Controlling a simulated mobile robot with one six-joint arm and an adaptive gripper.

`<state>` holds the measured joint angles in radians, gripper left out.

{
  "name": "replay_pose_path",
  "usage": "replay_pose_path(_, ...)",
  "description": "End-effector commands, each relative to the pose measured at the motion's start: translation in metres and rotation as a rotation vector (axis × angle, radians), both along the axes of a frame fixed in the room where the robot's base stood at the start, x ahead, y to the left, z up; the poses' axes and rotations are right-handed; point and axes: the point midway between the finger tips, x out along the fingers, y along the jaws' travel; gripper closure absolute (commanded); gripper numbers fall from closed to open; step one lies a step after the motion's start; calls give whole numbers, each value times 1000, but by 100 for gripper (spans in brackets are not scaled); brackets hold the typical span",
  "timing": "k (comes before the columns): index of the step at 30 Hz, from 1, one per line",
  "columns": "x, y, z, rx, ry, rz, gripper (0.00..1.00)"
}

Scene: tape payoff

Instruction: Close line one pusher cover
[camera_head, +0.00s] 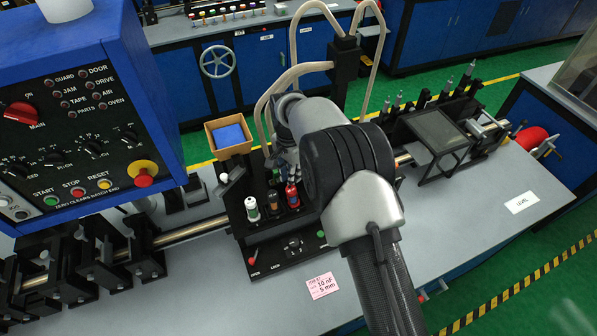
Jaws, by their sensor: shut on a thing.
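My wrist and the big dark joint of my arm cover the middle of the view. My gripper (286,152) shows only in part, as grey pieces under the wrist, low over the black station on line one (290,247). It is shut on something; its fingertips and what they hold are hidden. A dark framed panel (437,130) stands tilted on thin legs to the right of my arm. I cannot tell whether it is the pusher cover, and no other cover shows clearly.
A blue control cabinet (75,110) stands close on the left. Small bottles (252,209) and a red piece (292,195) sit on the station. Pale hoses (292,72) loop behind my wrist. A tan bin (212,140) stands behind.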

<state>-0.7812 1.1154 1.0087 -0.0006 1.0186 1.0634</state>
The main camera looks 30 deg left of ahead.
Motion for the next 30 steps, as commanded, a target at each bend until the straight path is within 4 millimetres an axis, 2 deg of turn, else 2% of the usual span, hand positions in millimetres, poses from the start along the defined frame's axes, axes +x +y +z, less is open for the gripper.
replay_pose_path(3, -15, 12, 0, 1, 0, 3, 100)
replay_pose_path(11, -18, 15, 0, 2, 1, 0, 100)
replay_pose_path(12, -19, 15, 0, 2, 1, 0, 84)
replay_pose_path(21, -18, 14, 0, 2, 0, 1, 64)
replay_pose_path(30, -17, 13, 0, 1, 0, 0, 62)
